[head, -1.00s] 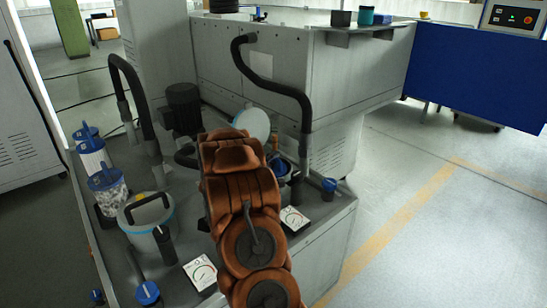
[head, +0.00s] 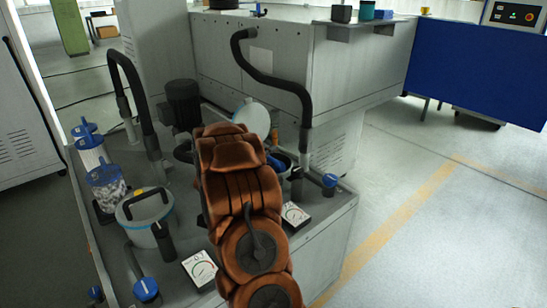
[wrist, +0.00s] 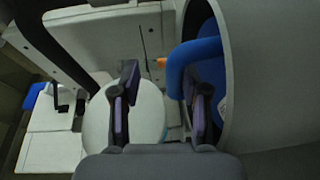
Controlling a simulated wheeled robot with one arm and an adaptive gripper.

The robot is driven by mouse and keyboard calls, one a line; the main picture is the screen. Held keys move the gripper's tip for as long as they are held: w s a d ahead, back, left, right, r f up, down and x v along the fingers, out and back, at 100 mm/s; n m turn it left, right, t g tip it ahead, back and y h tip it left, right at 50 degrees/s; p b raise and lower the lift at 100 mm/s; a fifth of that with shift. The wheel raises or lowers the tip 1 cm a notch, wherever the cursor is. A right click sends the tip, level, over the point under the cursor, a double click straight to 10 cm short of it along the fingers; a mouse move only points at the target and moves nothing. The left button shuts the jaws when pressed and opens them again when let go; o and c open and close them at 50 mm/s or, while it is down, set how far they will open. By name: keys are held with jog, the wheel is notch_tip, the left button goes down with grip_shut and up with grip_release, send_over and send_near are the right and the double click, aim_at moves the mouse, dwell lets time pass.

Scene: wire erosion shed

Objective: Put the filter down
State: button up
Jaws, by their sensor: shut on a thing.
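The filter shows in the wrist view as a blue top with a curved blue handle (wrist: 176,72), inside the mouth of a large grey round housing (wrist: 265,75). The filter's body is hidden by the housing wall. My gripper (wrist: 165,80) is at the housing mouth, its dark fingers either side of the handle bar; it is shut on the handle. The right finger covers part of the handle. In the head view, my arm hides the gripper and most of this housing; only a bit of blue shows beside the arm.
A pale round lid (wrist: 140,115) stands close behind the left finger; it also shows in the head view (head: 252,116). Left of my arm are a lidded pot (head: 146,213) and clear canisters with blue tops (head: 106,185). Black hoses (head: 270,85) arch nearby. Floor at right is clear.

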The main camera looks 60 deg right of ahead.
jog(key=a+r, duration=0.1)
jog(key=a, duration=0.9)
jog(key=shift+s+a+r+p, duration=0.15)
jog(key=shift+s+p, duration=0.15)
jog(key=shift+p, duration=0.1)
